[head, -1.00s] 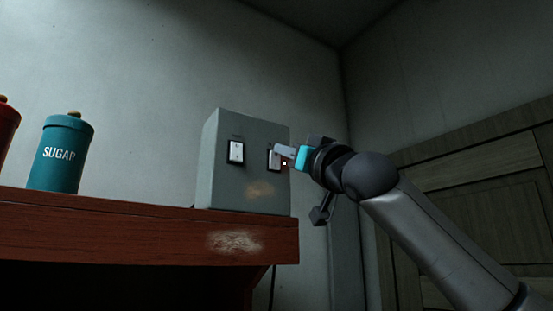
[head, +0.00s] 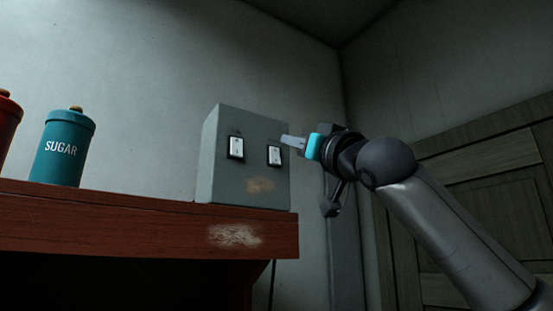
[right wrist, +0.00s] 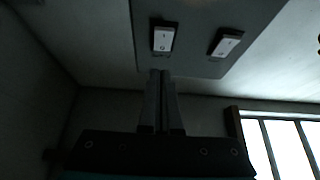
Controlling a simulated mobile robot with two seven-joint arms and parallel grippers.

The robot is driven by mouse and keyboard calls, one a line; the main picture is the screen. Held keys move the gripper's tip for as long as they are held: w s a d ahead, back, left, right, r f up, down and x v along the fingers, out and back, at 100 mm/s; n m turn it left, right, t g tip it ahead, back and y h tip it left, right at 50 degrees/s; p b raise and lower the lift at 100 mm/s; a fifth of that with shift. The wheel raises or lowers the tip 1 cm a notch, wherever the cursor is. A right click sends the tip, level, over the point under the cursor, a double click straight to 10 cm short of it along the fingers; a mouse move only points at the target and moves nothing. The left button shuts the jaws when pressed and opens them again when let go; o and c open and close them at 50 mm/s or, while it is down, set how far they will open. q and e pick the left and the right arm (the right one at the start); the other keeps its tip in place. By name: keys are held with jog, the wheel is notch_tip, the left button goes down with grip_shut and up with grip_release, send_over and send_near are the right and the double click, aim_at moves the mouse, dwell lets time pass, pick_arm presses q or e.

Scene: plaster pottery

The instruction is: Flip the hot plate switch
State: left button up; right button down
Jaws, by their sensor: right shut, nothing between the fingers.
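A grey metal box (head: 222,172) stands on the red wooden shelf and carries two white rocker switches in dark frames. In the right wrist view the shut fingertips (right wrist: 161,73) point at the box, near one switch (right wrist: 163,39); the other switch (right wrist: 226,45) is farther right. A gap seems to separate fingertips and switch. My left gripper is not in view.
A teal SUGAR canister (head: 63,150) and a red canister (head: 7,128) stand on the shelf (head: 130,225) at the left. A wooden door (head: 490,190) is behind my right arm. A bright barred window (right wrist: 285,145) shows in the right wrist view.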

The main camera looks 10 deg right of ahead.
jog(key=s, duration=0.1)
jog(key=s+d+b, duration=0.1)
jog(key=s, duration=0.1)
jog(key=shift+s+d, duration=0.15)
jog(key=shift+s, duration=0.15)
dwell(0.6)
